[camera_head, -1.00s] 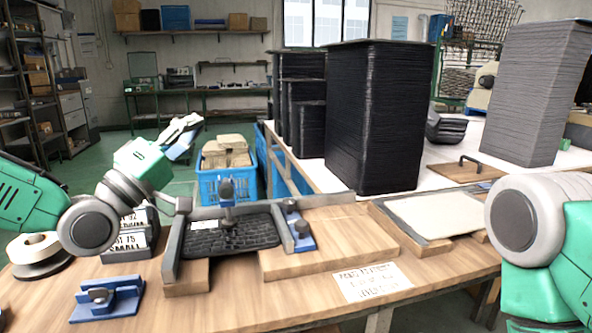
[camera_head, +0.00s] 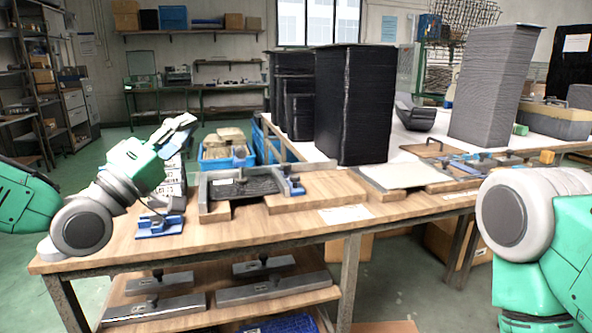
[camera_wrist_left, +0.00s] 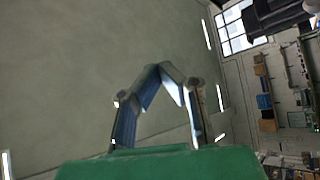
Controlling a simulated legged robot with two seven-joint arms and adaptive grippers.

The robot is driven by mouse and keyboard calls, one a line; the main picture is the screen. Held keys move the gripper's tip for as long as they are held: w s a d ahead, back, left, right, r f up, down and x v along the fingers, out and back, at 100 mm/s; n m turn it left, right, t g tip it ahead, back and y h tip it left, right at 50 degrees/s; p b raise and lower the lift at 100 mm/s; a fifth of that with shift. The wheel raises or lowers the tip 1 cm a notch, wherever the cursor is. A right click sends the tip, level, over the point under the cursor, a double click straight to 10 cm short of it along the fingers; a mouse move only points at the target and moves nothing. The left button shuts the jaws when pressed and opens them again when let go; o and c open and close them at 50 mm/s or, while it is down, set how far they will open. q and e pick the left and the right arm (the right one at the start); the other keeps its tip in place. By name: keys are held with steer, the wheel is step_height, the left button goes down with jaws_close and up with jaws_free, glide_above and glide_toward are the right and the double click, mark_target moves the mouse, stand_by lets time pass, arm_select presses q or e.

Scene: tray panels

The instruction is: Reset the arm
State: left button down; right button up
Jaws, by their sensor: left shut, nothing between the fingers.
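My left arm comes in from the left in the head view, with its gripper (camera_head: 176,133) raised above and behind the left end of the wooden workbench (camera_head: 262,228). The left gripper is shut and empty. In the left wrist view its fingers (camera_wrist_left: 163,72) meet at the tips, pointing at the bare ceiling and wall, and touch nothing. My right arm shows at the right edge of the head view as a grey joint and green link; its gripper is out of view.
A black panel in a frame (camera_head: 243,187) and a blue clamp (camera_head: 160,224) lie on the bench. Tall black stacks (camera_head: 355,105) and a grey stack (camera_head: 490,90) stand behind. A blue crate (camera_head: 215,163) is on the floor. The lower shelf (camera_head: 215,290) holds metal bars.

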arm_select(q)
step_height(320, 180, down, 16)
steer(key=d+g+y+p, duration=0.2)
steer(key=g+y, duration=0.2)
steer(key=s+a+f+m+g+y+p, duration=0.1)
steer(key=s+f+g+y, duration=0.15)
steer(key=s+f, duration=0.55)
steer(key=s+a+f+m+g+y+p, duration=0.15)
steer(key=s+f+g, duration=0.25)
steer(key=f, duration=0.8)
steer(key=s+a+f+m+g+y+p, duration=0.1)
steer(key=s+a+f+g+y, duration=0.2)
steer(key=s, duration=0.9)
steer(key=s+a+f+m+g+y+p, duration=0.1)
steer(key=s+a+f+g, duration=0.4)
steer(key=s, duration=0.7)
step_height(320, 180, down, 2)
steer(key=shift+s+a+f+m+y+p, duration=0.2)
steer(key=shift+s+a+m+y+p, duration=0.15)
steer(key=shift+a+y+p, duration=0.5)
steer(key=shift+w+d, duration=0.1)
steer(key=shift+w, duration=0.05)
